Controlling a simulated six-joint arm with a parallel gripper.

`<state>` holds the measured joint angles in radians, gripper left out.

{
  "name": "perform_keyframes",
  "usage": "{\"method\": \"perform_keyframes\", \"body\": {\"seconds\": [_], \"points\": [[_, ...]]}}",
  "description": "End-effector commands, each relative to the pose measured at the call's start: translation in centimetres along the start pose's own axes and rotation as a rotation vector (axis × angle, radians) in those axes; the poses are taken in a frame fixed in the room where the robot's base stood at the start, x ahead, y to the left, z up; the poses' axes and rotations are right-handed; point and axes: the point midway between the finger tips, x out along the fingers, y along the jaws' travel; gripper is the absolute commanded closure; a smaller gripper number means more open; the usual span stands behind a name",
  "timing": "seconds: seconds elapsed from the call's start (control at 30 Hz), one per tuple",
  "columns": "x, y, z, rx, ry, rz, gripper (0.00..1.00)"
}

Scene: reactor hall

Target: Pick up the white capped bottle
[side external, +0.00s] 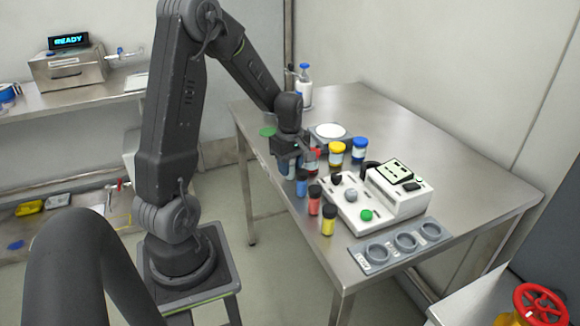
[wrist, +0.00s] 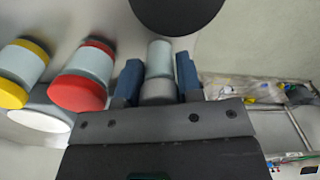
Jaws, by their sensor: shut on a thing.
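In the wrist view, the white capped bottle (wrist: 158,60), with a pale body and grey-white cap, sits between the two blue fingers of my gripper (wrist: 158,80). The fingers are shut on its sides near the cap. In the side view my gripper (side external: 292,152) is low over the table's left edge, and the bottle is mostly hidden there. I cannot tell whether its base touches the table. A red-capped jar (wrist: 84,75) stands close beside the gripper and also shows in the side view (side external: 312,157).
Yellow-capped (side external: 337,152) and blue-capped (side external: 359,148) jars stand right of my gripper. Small vials (side external: 314,200) stand in front, beside a white instrument (side external: 375,198) and a grey ring holder (side external: 401,243). A round white plate (side external: 329,131) lies behind. The table's (side external: 440,150) back right is clear.

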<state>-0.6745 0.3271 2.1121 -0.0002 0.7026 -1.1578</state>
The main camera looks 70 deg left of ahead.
Motion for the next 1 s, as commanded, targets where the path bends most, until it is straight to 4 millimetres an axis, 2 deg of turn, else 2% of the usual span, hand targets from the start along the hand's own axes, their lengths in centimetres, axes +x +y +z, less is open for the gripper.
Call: {"method": "perform_keyframes", "body": {"seconds": [0.17,0.37,0.7,0.9,1.0], "points": [[-0.8,0.1,0.0,0.000,0.001,0.003,0.90],[-3.9,0.1,-0.1,0.000,0.003,0.007,0.90],[-8.4,-5.3,-5.0,-0.008,0.003,0.004,0.90],[-10.2,-7.5,-7.1,-0.004,0.002,0.002,0.90],[-10.7,-8.0,-7.6,0.000,0.001,0.001,0.90]]}}
